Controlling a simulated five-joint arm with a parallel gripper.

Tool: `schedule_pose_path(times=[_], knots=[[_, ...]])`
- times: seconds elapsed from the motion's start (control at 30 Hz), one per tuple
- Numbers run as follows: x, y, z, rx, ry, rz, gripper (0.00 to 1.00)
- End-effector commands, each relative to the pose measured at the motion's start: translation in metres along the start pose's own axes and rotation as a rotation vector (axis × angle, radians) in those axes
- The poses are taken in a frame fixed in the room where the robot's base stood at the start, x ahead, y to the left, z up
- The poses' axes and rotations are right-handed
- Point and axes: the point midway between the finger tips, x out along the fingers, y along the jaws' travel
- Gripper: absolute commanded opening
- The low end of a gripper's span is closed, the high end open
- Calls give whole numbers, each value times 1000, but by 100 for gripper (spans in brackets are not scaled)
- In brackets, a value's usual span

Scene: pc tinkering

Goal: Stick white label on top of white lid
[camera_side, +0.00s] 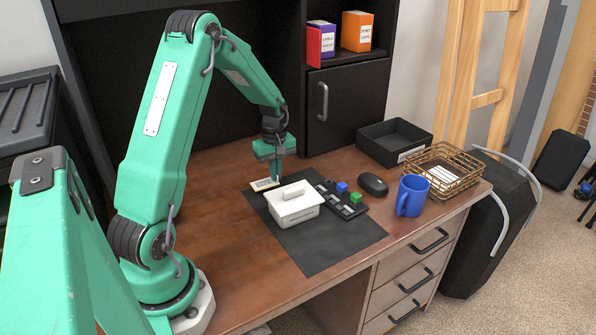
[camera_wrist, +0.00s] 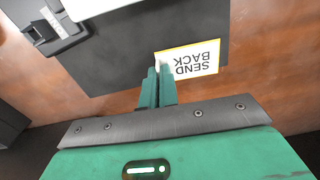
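The white label (camera_wrist: 195,64) has a yellow border and reads "SEND BACK". In the wrist view it shows over the dark mat near its edge. In the side view the label (camera_side: 264,184) is at the mat's far left corner, beside the box. My gripper (camera_wrist: 161,70) has its fingers close together at the label's edge, and they appear shut on it. In the side view my gripper (camera_side: 277,178) points down, low over the mat, just behind the box.
The dark mat (camera_side: 330,245) lies on the brown desk. A dark strip with small blocks (camera_side: 345,204), a black mouse (camera_side: 373,184), a blue mug (camera_side: 412,195), a wire basket (camera_side: 440,160) and a black tray (camera_side: 393,138) are to the right. The mat's front is clear.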

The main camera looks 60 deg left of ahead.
Motion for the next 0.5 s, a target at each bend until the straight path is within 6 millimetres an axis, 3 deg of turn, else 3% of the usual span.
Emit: schedule_pose_path(times=[0.5], knots=[[-7,2,0,0,0,0,0]])
